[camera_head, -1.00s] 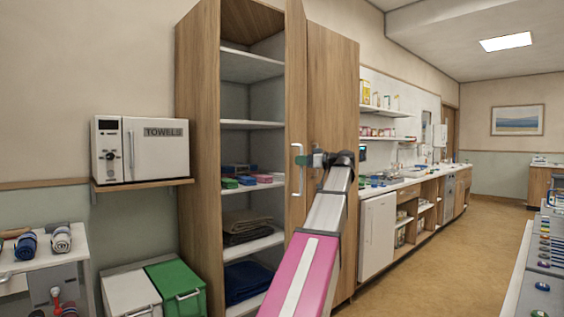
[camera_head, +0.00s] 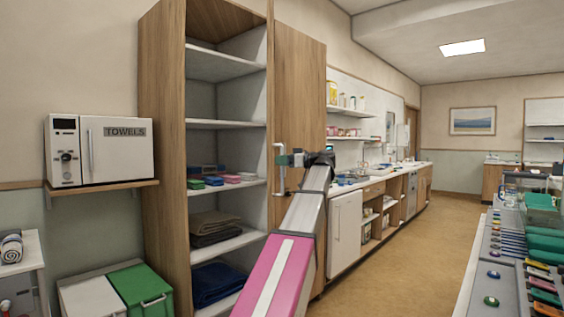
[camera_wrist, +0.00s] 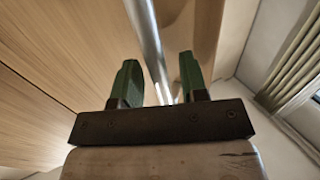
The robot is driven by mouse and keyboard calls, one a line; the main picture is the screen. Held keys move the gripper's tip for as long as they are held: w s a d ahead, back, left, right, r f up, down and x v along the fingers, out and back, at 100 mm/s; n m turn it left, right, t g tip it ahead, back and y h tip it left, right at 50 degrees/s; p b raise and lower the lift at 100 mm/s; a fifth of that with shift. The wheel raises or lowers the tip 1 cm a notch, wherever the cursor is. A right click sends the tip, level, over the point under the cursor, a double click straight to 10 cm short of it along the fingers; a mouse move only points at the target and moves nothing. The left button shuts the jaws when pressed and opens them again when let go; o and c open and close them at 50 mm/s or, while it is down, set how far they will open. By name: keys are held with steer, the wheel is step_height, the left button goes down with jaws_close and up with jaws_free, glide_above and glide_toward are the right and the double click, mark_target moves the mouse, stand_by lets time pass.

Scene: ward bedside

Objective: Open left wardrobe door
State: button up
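The tall wooden wardrobe (camera_head: 162,130) stands left of centre in the head view, its left compartment showing open shelves. A narrow, nearly edge-on wooden panel (camera_head: 271,70) borders this opening on the right; it looks like a door standing open. A pale vertical bar handle (camera_head: 280,180) is beside it. My gripper (camera_head: 291,160) is at the handle's upper part. In the wrist view my gripper's green fingers (camera_wrist: 158,85) stand apart, with the metal handle bar (camera_wrist: 146,30) passing between them. Gaps show on both sides of the bar; firm contact is not visible.
The right wardrobe panel (camera_head: 302,90) is closed. A white towel cabinet (camera_head: 100,150) sits on a wall shelf at left, above white and green bins (camera_head: 142,290). A counter (camera_head: 345,225) runs beyond the wardrobe. The floor (camera_head: 410,260) at right is clear up to a cluttered table (camera_head: 470,270).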

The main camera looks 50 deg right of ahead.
steer(key=shift+s, duration=0.1)
steer(key=v, duration=1)
steer(key=shift+s+d, duration=0.15)
steer(key=shift+s, duration=0.15)
stand_by(0.4)
